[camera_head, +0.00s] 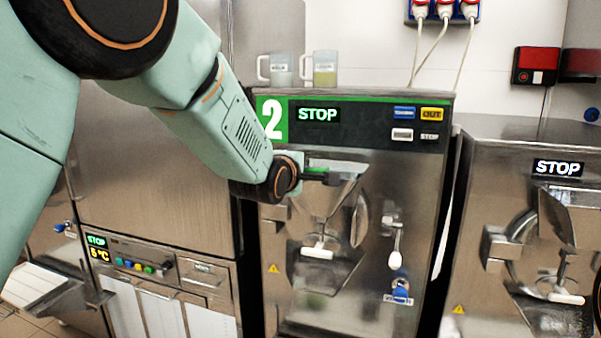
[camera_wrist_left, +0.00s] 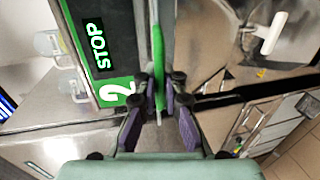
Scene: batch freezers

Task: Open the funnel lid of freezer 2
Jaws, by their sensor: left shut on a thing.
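Freezer 2 (camera_head: 285,175) stands in the middle of the head view, with a white 2 on green and a STOP display. Its metal funnel (camera_head: 328,200) sticks out at the front. The funnel lid shows a green edge (camera_head: 338,166) at the funnel's top, and the same green strip (camera_wrist_left: 158,55) runs upright in the left wrist view. My left gripper (camera_head: 314,176) reaches the lid from the left. Its purple fingers (camera_wrist_left: 160,108) are shut on the green strip, one on each side. My left arm and wrist hide part of the freezer's upper left front. My right gripper is not in view.
Another freezer (camera_head: 535,210) with a STOP display stands close on the right. A tall steel cabinet (camera_head: 150,190) is on the left. Two jugs (camera_head: 325,68) stand on top of freezer 2. A white-handled lever (camera_head: 396,245) sits right of the funnel.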

